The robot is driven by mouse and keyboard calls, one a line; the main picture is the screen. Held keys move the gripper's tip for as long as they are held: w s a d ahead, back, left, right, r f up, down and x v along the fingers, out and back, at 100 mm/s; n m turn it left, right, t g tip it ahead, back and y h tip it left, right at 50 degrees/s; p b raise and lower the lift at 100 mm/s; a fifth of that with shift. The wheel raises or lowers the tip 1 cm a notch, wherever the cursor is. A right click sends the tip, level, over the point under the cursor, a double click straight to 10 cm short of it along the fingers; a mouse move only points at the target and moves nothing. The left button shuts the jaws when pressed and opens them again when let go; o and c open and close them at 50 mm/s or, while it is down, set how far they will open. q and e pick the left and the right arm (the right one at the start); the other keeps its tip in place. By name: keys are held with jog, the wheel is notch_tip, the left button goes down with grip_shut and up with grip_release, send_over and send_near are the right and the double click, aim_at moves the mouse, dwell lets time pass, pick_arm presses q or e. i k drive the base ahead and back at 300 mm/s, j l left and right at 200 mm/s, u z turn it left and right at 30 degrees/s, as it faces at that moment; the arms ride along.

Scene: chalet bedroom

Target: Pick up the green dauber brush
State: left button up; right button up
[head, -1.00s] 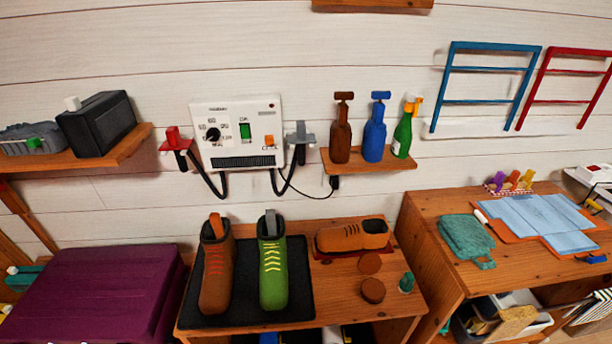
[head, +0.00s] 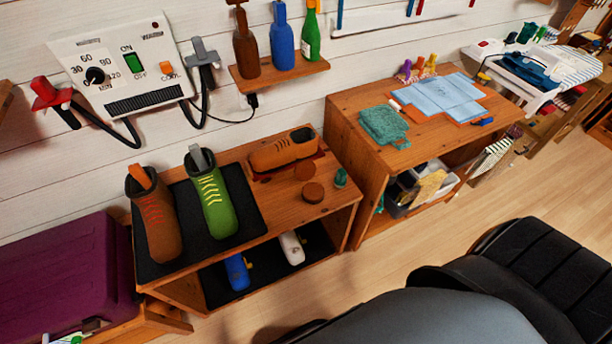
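A small green, teal-tinted piece (head: 340,177), which looks like the dauber brush, stands upright at the right end of the wooden shoe bench (head: 335,195). It is beside two round brown tins (head: 312,192), apart from them. It is too small to make out its bristles or handle. A brown shoe (head: 285,152) lies behind the tins.
A brown boot (head: 156,222) and a green boot (head: 212,200) stand on a black mat on the bench. A blue and a white item lie on the shelf below. A table with teal cloth (head: 384,125) stands to the right.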

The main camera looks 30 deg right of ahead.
aim_at(340, 180)
jog(key=z, duration=1.15)
